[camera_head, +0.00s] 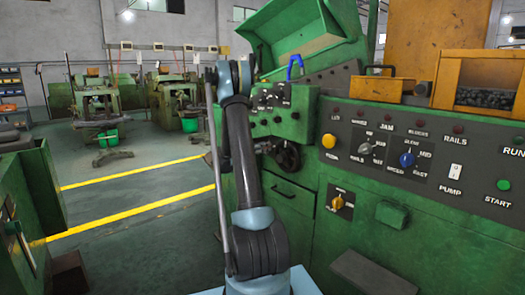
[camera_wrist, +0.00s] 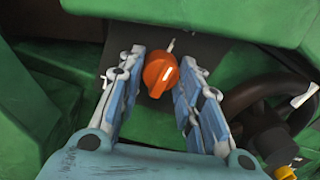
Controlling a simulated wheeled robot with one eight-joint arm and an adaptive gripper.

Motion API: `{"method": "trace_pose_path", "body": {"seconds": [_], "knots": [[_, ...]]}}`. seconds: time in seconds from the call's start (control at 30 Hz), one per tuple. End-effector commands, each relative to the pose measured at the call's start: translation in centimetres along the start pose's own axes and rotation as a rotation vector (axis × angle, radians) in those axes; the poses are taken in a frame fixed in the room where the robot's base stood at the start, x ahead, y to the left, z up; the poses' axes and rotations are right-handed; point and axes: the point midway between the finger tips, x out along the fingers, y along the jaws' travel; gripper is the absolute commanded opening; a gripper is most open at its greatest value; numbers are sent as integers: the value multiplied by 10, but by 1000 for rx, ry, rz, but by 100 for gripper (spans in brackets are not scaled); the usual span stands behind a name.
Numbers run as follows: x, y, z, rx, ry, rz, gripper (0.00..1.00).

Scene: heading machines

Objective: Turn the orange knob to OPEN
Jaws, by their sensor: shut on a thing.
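The orange knob (camera_wrist: 158,79) sits on a dark plate (camera_wrist: 205,62) in the wrist view, with a pale pointer-like mark just above it. My gripper (camera_wrist: 163,60) has its blue-grey fingers on both sides of the knob and is shut on it. No OPEN lettering can be read there, so the knob's setting cannot be told. In the head view my arm (camera_head: 245,150) reaches up to the green machine; my fingers and the gripped knob are hidden there.
A dark handwheel (camera_wrist: 258,105) lies right of my gripper. The green machine (camera_head: 405,245) carries a control panel with a blue knob (camera_head: 407,160) and a lower yellow-orange knob (camera_head: 338,203). A green hood stands above. Open floor with yellow lines (camera_head: 150,205) lies left.

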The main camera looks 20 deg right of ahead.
Motion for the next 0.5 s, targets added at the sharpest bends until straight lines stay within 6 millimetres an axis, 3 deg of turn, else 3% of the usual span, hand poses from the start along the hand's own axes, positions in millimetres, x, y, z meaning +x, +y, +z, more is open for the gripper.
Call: {"method": "trace_pose_path", "body": {"seconds": [0.27,0.5], "knots": [[0,1,1,74,4,4,9],[0,1,1,248,17,7,9]]}}
